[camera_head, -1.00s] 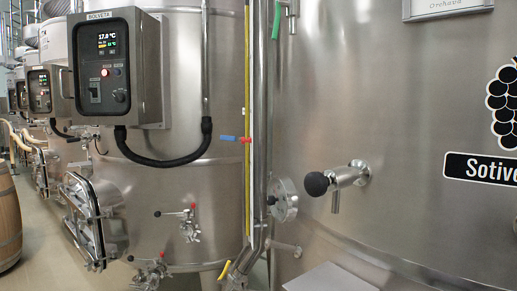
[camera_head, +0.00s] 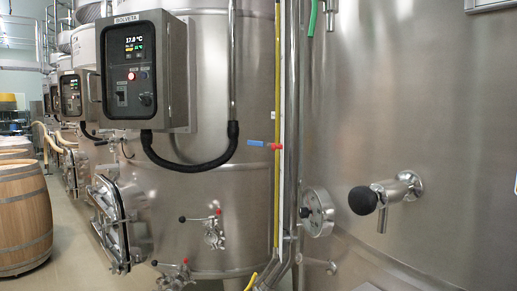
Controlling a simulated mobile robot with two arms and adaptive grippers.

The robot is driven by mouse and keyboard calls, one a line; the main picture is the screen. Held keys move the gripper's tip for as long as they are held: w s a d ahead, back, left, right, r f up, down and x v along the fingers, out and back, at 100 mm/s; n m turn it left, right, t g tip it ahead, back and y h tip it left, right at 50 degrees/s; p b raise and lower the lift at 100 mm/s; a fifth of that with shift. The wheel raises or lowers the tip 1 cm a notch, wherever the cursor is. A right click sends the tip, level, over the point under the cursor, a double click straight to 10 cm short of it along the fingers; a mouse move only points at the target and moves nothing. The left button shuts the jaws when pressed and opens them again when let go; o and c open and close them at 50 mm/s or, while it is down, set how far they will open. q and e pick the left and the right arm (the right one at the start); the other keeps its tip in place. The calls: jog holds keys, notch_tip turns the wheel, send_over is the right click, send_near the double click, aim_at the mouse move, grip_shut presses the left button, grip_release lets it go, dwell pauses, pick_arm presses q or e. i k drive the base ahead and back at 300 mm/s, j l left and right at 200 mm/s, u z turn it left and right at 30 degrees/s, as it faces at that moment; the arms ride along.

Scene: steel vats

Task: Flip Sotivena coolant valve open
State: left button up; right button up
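A large steel vat (camera_head: 440,130) fills the right of the view; its name label has left the picture. On its wall is a sample tap (camera_head: 400,187) with a black round knob (camera_head: 362,200) and a short spout pointing down. Neither of my grippers shows.
A control box (camera_head: 148,70) marked Bolveta is fixed on the neighbouring vat (camera_head: 205,165). That vat has an oval hatch (camera_head: 118,222) and valves with red parts (camera_head: 212,230) low down. Wooden barrels (camera_head: 25,215) stand at the left, with open floor (camera_head: 75,255) between.

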aim_at(250, 143)
jog(key=i+j+z, duration=0.15)
jog(key=j+z, duration=0.15)
jog(key=j, duration=0.45)
jog(key=i+j+z, duration=0.1)
jog(key=j+z, duration=0.2)
jog(key=j, duration=0.5)
jog(key=i+j+z, duration=0.75)
jog(key=i+j, duration=0.15)
jog(key=i+j+z, duration=0.1)
jog(key=i, duration=0.2)
